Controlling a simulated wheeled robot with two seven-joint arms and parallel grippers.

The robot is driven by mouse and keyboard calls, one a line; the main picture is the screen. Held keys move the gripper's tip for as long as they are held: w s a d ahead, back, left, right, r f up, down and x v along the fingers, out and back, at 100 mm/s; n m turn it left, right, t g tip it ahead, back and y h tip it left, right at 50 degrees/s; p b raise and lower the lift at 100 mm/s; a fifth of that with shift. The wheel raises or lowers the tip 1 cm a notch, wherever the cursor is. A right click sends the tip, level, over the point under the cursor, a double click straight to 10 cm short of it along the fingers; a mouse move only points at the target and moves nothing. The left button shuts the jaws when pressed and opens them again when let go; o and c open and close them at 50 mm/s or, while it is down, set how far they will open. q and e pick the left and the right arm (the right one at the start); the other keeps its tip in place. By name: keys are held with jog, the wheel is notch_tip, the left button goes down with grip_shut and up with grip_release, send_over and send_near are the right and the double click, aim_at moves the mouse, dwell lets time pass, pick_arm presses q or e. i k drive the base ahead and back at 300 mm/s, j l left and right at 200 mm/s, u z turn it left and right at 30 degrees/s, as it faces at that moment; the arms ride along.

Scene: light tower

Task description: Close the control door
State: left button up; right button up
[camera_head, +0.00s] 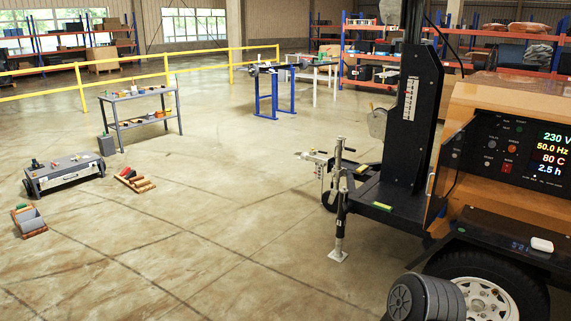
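The orange light tower trailer stands at the right. Its control panel (510,150) is exposed, with lit readouts of 230 V, 50.0 Hz, 80 C and 2.5 h. The control door (452,168) appears to stand open at the panel's left side, seen at a steep angle with its dark inner face and orange edge showing. Neither of my grippers is in view. A dark grey rounded part at the bottom right looks like a link of my own arm, in front of the trailer wheel.
The trailer's black mast (410,120), jack leg (339,215) and wheel (485,290) stand around the door. A small white object (541,244) lies on the fender. A toolbox (65,172) and workbench (140,112) stand left. The middle floor is clear.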

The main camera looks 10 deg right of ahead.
aim_at(456, 152)
jog(key=i+j+z, duration=0.25)
jog(key=z, duration=0.15)
jog(key=i+j+z, duration=0.3)
jog(key=z, duration=0.15)
jog(key=i+j+z, duration=0.2)
jog(key=j+z, duration=0.2)
jog(key=i+j+z, duration=0.15)
jog(key=j+z, duration=0.65)
jog(key=j, duration=0.15)
jog(key=j+z, duration=0.2)
jog(key=j, duration=0.3)
jog(key=i, duration=0.05)
